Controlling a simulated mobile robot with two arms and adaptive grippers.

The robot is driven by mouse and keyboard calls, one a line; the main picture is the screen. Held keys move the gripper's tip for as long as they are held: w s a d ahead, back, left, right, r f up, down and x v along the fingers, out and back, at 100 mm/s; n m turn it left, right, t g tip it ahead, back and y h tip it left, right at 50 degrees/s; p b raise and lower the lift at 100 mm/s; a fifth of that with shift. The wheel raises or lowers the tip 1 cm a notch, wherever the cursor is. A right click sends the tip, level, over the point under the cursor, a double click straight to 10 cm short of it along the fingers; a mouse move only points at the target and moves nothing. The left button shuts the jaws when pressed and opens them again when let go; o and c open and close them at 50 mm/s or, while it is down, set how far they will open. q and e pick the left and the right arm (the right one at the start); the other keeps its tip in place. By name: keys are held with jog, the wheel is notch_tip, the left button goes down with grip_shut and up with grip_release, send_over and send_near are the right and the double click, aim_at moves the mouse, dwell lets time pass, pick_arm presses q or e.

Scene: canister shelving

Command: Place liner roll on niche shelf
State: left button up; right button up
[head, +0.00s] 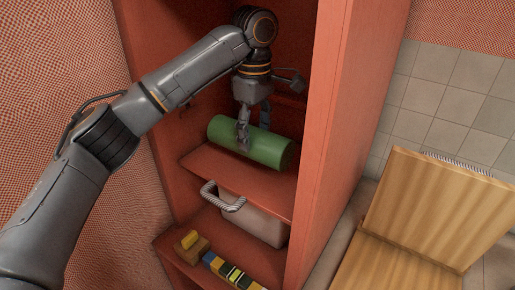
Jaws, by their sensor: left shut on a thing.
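The liner roll is a green cylinder (267,151) inside the red cabinet, lying on its side at the upper niche shelf (222,170). My left gripper (248,135) reaches down from above, with its fingers around the middle of the roll, and is shut on it. The roll is at or just above the shelf board; I cannot tell whether it touches. Its right end is close to the cabinet's right side wall (322,130). My right gripper is not in view.
Below the niche shelf, a light bin (260,222) with a grey handle stands in the cabinet. The lowest shelf holds a brown and yellow item (190,243) and a row of small coloured items (230,272). An open wooden box (430,215) stands right of the cabinet.

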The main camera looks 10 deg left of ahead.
aim_at(255, 129)
pick_arm(q)
jog(key=f, duration=0.2)
jog(key=f+p, duration=0.1)
jog(key=shift+w+f, duration=0.25)
jog(key=shift+f, duration=0.1)
jog(key=shift+s+f, duration=0.1)
jog(key=shift+f, duration=0.25)
jog(key=shift+f, duration=0.15)
jog(key=o, duration=1.3)
jog(key=shift+c, duration=0.2)
notch_tip(255, 129, up, 12)
jog(key=shift+r+b, duration=0.15)
jog(key=shift+b, duration=0.3)
